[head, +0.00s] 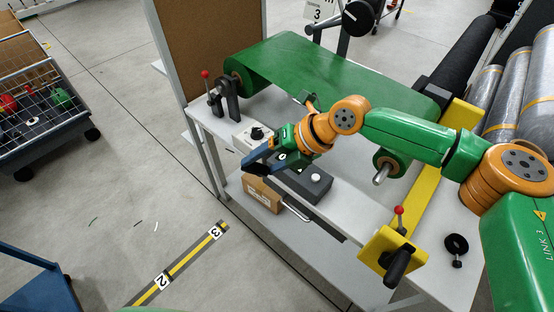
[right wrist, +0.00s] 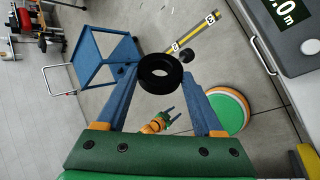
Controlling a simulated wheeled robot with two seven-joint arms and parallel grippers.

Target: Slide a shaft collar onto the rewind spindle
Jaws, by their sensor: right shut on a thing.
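My right gripper (head: 258,161) is over the front edge of the work table, its blue fingers pointing left. In the right wrist view, the black shaft collar (right wrist: 160,73) is held between the fingertips, its hole visible. The collar is hard to make out in the head view. A bare silver shaft end (head: 382,175), apparently the rewind spindle, sticks out of a green roll (head: 389,161) to the right of the gripper. The collar is well apart from it. My left gripper (right wrist: 169,112) shows small in the right wrist view, its fingers apart and empty.
A dark box with a white knob (head: 315,178) lies beneath my right forearm. A yellow bracket (head: 391,252) with a red-knobbed lever stands in front of the shaft. A black ring-shaped part (head: 456,244) lies on the table at right. A green web (head: 310,68) spans the back.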

